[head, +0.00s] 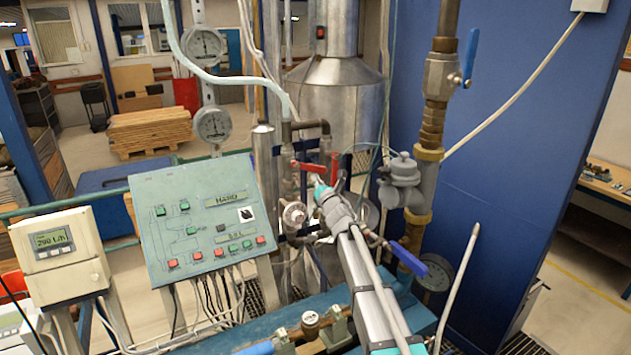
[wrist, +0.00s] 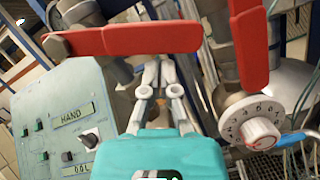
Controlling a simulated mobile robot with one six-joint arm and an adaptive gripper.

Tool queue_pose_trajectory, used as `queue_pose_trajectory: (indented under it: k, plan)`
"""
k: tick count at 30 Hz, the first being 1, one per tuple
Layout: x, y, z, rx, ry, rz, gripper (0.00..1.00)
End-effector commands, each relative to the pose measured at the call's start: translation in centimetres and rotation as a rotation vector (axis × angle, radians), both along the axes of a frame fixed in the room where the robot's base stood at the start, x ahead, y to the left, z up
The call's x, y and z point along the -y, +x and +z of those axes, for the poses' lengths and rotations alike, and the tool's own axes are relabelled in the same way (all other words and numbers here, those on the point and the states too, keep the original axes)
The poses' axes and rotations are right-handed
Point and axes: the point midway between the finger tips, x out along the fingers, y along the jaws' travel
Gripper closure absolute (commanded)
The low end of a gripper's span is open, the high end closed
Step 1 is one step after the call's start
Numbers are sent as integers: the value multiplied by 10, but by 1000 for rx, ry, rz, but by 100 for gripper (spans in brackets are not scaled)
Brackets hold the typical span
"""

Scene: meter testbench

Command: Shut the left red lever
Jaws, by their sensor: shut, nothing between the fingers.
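The left red lever (wrist: 130,40) lies nearly level across the top of the wrist view, its hub end at the left. It also shows in the head view (head: 309,167), just beyond my gripper. A second red lever (wrist: 248,45) stands upright to its right, also seen in the head view (head: 335,166). My gripper (wrist: 163,62) is shut and empty, its fingertips at the lower edge of the left lever's free half. I cannot tell whether they touch it. In the head view my gripper (head: 314,180) partly hides the pipes behind.
A green control panel (head: 205,220) stands to the left. A round white dial (wrist: 258,130) sits below the upright lever. A grey valve body (head: 402,180) and a blue-handled valve (head: 408,258) are to the right. A blue wall (head: 530,130) bounds the right side.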

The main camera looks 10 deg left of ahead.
Motion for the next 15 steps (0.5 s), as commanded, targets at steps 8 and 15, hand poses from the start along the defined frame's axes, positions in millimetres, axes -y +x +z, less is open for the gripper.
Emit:
queue_pose_trajectory:
  k: [8, 15]
  plan:
    - [0, 0, 0, 0, 0, 0, 100]
    - [4, 3, 10, 24, -34, 1, 100]
